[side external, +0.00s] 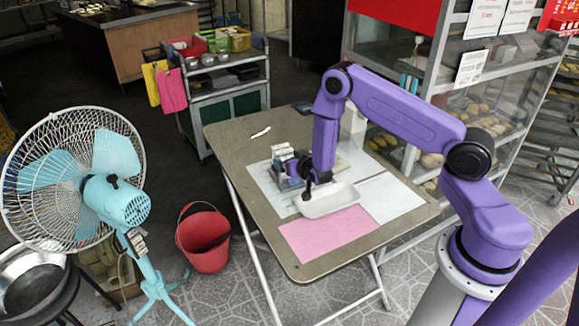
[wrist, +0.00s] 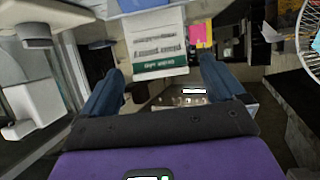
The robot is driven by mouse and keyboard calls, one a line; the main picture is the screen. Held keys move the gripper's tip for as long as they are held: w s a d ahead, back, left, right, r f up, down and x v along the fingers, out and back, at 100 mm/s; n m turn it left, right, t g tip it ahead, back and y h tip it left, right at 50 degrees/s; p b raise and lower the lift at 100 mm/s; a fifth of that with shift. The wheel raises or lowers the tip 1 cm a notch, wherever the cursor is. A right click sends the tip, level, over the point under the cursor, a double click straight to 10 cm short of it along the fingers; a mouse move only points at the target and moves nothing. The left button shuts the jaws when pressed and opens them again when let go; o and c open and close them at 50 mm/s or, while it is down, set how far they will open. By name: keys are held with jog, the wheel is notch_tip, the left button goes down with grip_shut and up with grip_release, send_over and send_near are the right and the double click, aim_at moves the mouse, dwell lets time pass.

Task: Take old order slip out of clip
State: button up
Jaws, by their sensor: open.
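In the wrist view, a white slip (wrist: 158,45) with lines of dark print and a green band hangs at the top centre. Nothing is between the fingertips that I can see as held. In the side view, my gripper (side external: 307,190) is low over the table, beside a small blue-grey object (side external: 287,182); the slip is not clear there.
A white tray (side external: 330,201) is close to my gripper on the folding table (side external: 232,140). Pink (side external: 325,235) and white (side external: 390,197) sheets lie around it. A glass bread cabinet (side external: 478,100) stands behind. The table's far left is mostly clear. A fan (side external: 75,180) stands left.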

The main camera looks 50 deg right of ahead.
jog(key=c, duration=1.1)
jog(key=shift+r, duration=0.1)
jog(key=shift+r, duration=0.85)
jog(key=s+a+r, duration=0.2)
jog(key=s+r, duration=0.9)
jog(key=s, duration=0.2)
jog(key=shift+s+a, duration=0.3)
